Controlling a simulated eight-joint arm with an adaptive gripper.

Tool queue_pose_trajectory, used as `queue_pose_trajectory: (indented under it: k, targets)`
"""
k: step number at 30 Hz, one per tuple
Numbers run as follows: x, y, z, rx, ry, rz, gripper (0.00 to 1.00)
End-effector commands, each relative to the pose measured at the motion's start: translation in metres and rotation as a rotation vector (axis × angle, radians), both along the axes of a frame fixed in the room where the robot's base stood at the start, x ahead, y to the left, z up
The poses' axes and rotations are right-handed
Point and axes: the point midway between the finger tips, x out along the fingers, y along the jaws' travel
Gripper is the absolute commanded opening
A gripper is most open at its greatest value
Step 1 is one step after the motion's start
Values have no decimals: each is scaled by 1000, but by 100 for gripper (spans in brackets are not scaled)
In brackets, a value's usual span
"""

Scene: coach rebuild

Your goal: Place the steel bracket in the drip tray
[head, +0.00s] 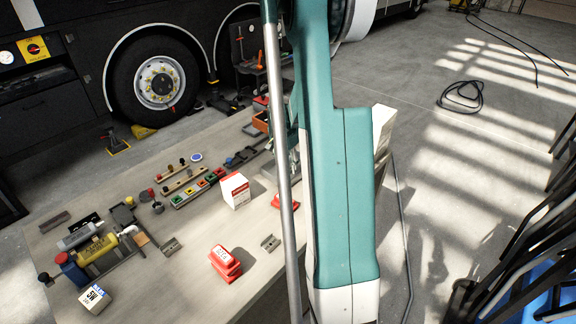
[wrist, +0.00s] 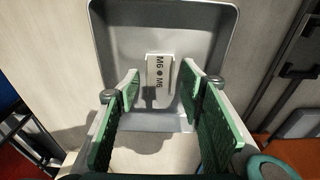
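In the wrist view, a grey metal tray (wrist: 215,22) with raised, rounded walls lies under my gripper; it looks like the drip tray. In the head view, my arm hides most of the tray and gripper. Small grey metal pieces (head: 270,243) (head: 171,246) lie on the table.
A row of coloured blocks (head: 200,187) lies farther back. The table's near middle has bare room.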

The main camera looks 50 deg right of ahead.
Motion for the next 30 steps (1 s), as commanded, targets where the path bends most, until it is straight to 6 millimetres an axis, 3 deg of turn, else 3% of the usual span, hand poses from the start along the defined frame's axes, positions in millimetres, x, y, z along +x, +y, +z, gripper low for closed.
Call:
queue_pose_trajectory:
  k: [21,30]
  targets:
    - [0,14,88,0,0,0,39]
    - [0,17,112,0,0,0,39]
